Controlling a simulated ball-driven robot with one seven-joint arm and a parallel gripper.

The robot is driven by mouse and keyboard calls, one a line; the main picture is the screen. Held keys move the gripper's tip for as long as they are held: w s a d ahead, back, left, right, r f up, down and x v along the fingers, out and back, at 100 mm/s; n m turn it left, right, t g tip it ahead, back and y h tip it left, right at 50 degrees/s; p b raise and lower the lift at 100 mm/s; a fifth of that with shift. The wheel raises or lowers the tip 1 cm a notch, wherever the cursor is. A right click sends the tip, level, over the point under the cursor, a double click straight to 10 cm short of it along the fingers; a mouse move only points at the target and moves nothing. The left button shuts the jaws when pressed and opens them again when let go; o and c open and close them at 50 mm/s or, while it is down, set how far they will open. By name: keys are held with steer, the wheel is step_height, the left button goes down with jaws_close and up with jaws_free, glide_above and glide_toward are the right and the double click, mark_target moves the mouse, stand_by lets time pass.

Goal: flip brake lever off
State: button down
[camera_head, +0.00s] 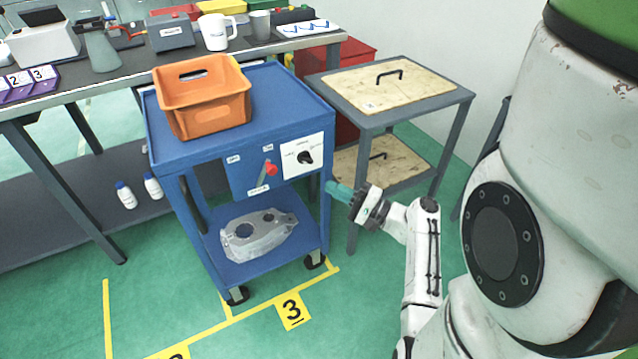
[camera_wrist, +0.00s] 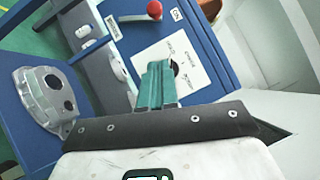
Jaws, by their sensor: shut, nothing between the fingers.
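The brake lever has a red knob (camera_head: 270,169) and sits on the blue cart's front panel. It tilts up to the right, towards the upper right label (camera_head: 267,148). In the wrist view, the red knob (camera_wrist: 154,10) is at the top edge, beside a small label (camera_wrist: 176,14) that seems to read ON. My gripper (camera_head: 331,187) is shut and empty, at the cart's right front corner, to the right of the lever and apart from it. Its teal fingers, also in the wrist view (camera_wrist: 155,72), point at the panel and partly cover the black dial.
A white plate with a black dial (camera_head: 304,158) is right of the lever. The blue cart (camera_head: 300,100) carries an orange bin (camera_head: 205,120) on top and an aluminium casting (camera_head: 258,234) below. A grey wooden-topped table (camera_head: 460,92) stands behind my gripper. Floor is clear before the cart.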

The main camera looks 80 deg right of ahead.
steer(key=a+x, duration=0.2)
steer(key=x, duration=0.9)
steer(key=shift+w+a+r, duration=0.3)
steer(key=shift+w+r, duration=0.15)
steer(key=shift+w, duration=0.15)
steer(key=shift+r+p, duration=0.1)
steer(key=shift+p, duration=0.25)
